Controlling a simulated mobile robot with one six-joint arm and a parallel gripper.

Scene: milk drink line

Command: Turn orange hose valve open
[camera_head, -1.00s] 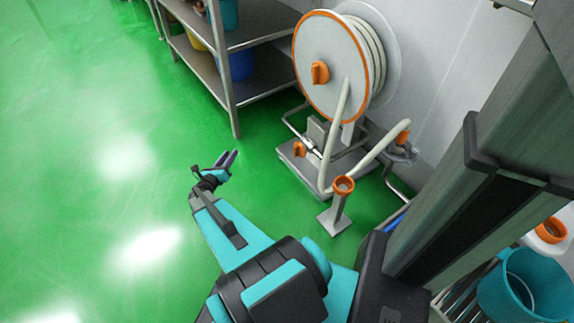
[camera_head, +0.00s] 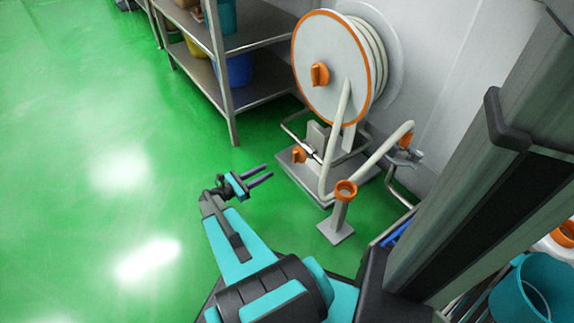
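The orange hose valve (camera_head: 299,155) is a small orange handle on the pipe fitting at the base of the hose reel. The hose reel (camera_head: 325,62) is a large white drum with an orange rim and an orange knob (camera_head: 319,75). My gripper (camera_head: 262,174) is left of and nearer than the valve, apart from it, with its fingers pointing right. Its two dark fingers show a gap between them and nothing in it. The white hose (camera_head: 337,140) hangs from the reel, loops near the floor and rises to an orange-tipped end (camera_head: 407,130).
A grey post with an orange ring (camera_head: 346,190) stands on the floor right of my gripper. A metal shelf (camera_head: 268,86) with buckets stands behind. A teal bucket (camera_head: 535,285) is at lower right. The green floor (camera_head: 90,160) on the left is clear.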

